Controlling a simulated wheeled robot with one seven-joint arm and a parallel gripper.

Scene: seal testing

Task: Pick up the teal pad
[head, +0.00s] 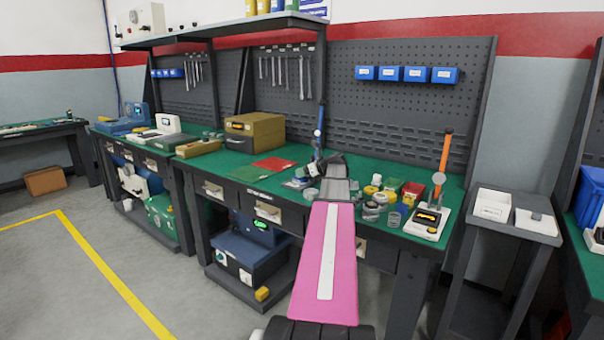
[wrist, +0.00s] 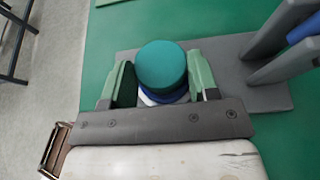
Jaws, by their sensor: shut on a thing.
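The teal pad (wrist: 161,64) shows in the wrist view as a round teal disc between the two green fingers of my gripper (wrist: 160,82). The fingers are shut on it from the left and right. Blue and white edges show just below the teal top, on the near side. Its underside is hidden. In the head view my pink arm reaches over the bench and my gripper (head: 335,162) is at its far end, beside a tall stand. The pad cannot be made out there.
In the wrist view a grey base plate (wrist: 268,94) with dark uprights lies close on the right. The green bench top (wrist: 115,28) is clear on the left. In the head view, several small jars and boxes and an orange-handled device (head: 444,155) stand right of my arm.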

